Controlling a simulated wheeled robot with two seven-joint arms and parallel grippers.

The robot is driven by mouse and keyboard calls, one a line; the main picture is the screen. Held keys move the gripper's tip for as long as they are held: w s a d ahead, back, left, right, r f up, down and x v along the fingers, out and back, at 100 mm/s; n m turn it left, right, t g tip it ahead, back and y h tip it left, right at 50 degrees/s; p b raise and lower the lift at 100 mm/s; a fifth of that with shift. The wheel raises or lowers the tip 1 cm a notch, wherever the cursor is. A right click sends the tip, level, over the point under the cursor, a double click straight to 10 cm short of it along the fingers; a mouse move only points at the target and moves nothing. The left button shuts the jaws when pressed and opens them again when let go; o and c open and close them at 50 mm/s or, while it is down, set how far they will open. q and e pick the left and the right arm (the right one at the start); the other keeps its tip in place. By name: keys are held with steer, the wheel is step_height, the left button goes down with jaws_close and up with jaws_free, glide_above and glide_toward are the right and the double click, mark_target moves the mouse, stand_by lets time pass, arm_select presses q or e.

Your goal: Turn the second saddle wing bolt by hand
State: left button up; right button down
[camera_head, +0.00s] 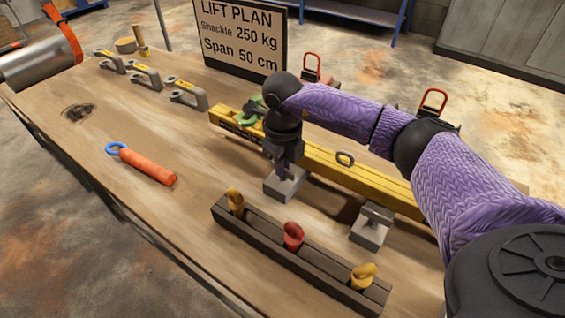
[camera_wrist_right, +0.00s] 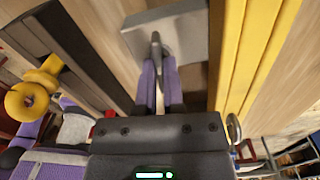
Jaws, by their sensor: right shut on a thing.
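A long yellow beam (camera_head: 380,186) lies across the bench, with grey saddle blocks along its near side. One saddle (camera_head: 285,187) is under my right gripper (camera_head: 284,160); another saddle (camera_head: 371,226) stands free to its right. In the right wrist view, my right gripper (camera_wrist_right: 158,75) is shut on a thin grey wing bolt (camera_wrist_right: 156,45). The bolt stands in front of the grey saddle block (camera_wrist_right: 180,35), beside the yellow beam (camera_wrist_right: 262,50). The fingers hide the bolt's lower part. My left gripper is not in view.
A lift plan sign (camera_head: 240,40) stands behind. The left bench surface has free room.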

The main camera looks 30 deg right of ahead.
steer(key=shift+r+n, duration=0.1)
steer(key=shift+n, duration=0.7)
steer(key=c, duration=0.7)
jaws_free()
steer(key=shift+c, duration=0.2)
step_height(320, 180, up, 10)
steer(key=p, duration=0.2)
steer(key=shift+p, duration=0.4)
